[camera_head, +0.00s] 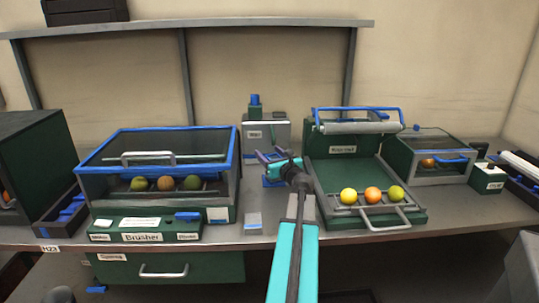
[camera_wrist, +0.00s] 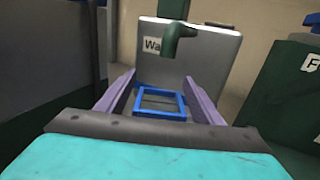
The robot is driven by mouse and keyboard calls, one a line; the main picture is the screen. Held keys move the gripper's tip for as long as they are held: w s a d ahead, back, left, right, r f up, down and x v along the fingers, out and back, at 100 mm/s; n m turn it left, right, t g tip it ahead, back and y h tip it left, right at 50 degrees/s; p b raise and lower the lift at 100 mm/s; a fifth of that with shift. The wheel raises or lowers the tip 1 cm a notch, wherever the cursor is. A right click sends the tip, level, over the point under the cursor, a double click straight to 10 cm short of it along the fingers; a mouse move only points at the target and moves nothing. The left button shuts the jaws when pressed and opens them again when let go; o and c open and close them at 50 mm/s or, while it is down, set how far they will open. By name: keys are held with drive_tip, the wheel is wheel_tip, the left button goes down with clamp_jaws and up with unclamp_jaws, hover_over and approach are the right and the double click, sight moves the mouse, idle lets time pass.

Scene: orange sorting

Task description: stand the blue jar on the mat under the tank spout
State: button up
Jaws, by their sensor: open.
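My gripper (camera_head: 269,156) is open, with purple fingers reaching toward the tank (camera_head: 268,132). The tank (camera_wrist: 215,60) is grey, with a label partly hidden and a dark green spout (camera_wrist: 181,36) pointing down. A blue square frame (camera_wrist: 160,116), which looks like the mat's border, lies below the spout, between the fingers in the picture. I cannot make out a blue jar; a blue-topped green piece (camera_head: 255,105) stands on the tank.
The Brusher (camera_head: 158,210), a blue-framed case with several fruits, stands left. A green tray unit (camera_head: 340,178) with three fruits and a raised blue-framed bar stands right. A small grey box (camera_head: 253,221) sits near the front edge. Bare bench shows around it.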

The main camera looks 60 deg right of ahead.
drive_tip(key=shift+r, duration=0.15)
drive_tip(key=v, duration=1.2)
idle(0.7)
